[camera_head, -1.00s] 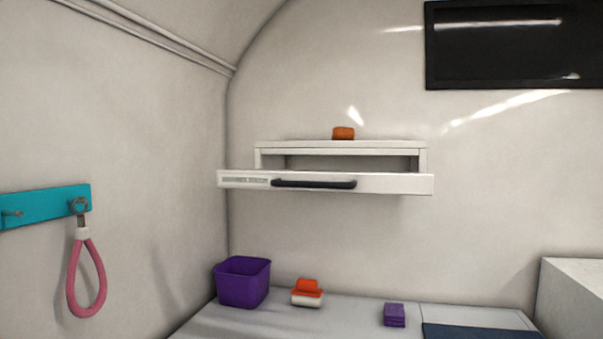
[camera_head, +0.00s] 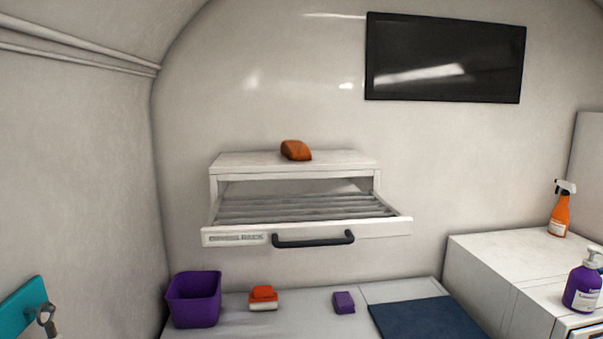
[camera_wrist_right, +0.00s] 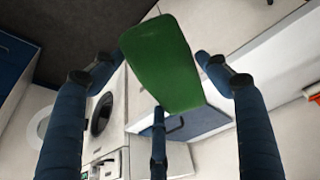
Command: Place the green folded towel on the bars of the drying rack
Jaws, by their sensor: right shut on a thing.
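The drying rack (camera_head: 305,207) is a pulled-out drawer with grey bars and a dark front handle, below a white wall shelf. Its bars are bare in the head view. The green folded towel (camera_wrist_right: 162,62) shows in the right wrist view, between the fingers of my right gripper (camera_wrist_right: 160,85), which is shut on it. The towel is held clear of any surface there. Neither gripper shows in the head view, and my left gripper is in no view.
An orange-brown object (camera_head: 296,150) sits on the shelf above the rack. Below stand a purple bin (camera_head: 194,300), an orange-and-white brush-like item (camera_head: 263,298), a purple block (camera_head: 343,302) and a dark blue mat (camera_head: 425,319). Bottles (camera_head: 582,285) stand on the right counter.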

